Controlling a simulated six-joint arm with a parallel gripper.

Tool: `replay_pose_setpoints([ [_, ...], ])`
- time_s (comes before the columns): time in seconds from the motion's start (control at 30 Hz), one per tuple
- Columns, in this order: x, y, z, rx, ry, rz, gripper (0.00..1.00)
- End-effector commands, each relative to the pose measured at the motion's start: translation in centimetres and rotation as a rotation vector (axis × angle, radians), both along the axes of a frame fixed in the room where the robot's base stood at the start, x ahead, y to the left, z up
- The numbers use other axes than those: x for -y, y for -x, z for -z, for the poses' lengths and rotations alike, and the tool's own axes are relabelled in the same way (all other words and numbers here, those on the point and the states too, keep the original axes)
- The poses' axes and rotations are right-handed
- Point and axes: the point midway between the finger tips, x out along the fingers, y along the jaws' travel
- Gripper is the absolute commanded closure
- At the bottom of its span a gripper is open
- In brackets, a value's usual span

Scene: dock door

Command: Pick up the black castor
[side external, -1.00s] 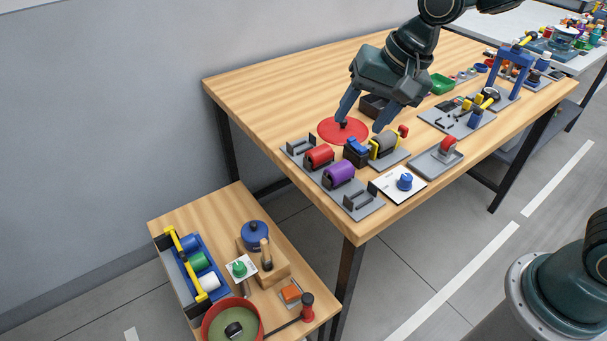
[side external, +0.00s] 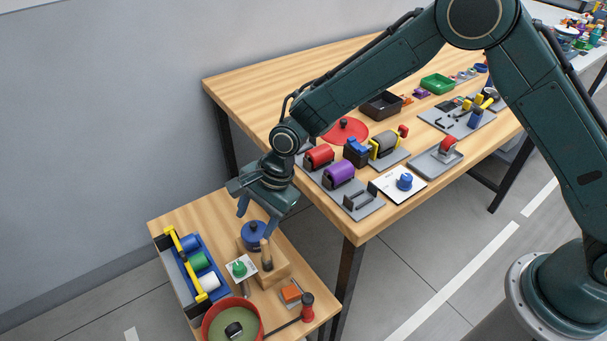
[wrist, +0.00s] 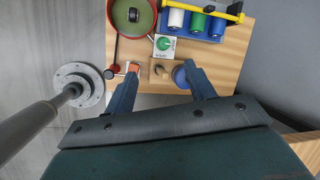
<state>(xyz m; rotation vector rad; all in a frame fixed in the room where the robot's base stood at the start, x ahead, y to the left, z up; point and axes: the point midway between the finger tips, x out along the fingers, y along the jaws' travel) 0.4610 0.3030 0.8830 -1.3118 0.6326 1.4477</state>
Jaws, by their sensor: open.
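A small black object that looks like the black castor (side external: 234,330) lies on the green floor of a round red-rimmed tray (side external: 207,328) at the front of the low wooden table. It also shows in the wrist view (wrist: 133,15), near the top, beyond my fingertips. My gripper (side external: 253,226) is open and empty, pointing down above the back of the low table. It is over the blue lidded pot, well apart from the castor. In the wrist view my gripper (wrist: 161,66) has its two fingers spread.
The blue pot (side external: 253,232) and a wooden block with a handled tool (side external: 268,276) stand beneath my gripper. A yellow-handled rack (side external: 177,262) holds coloured rolls at the left. A red-ended black rod (side external: 306,307) lies at right. The taller table (side external: 225,92) rises alongside.

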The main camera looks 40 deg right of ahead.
Motion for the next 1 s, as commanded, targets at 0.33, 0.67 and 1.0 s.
replay_pose_setpoints([
  [0.33,-5.3,2.1,10.7,-0.167,-0.051,0.196,0.45],
  [0.67,-7.7,4.2,16.6,-0.261,-0.071,0.318,0.45],
  [1.0,-7.9,4.3,17.2,-0.268,-0.074,0.328,0.45],
])
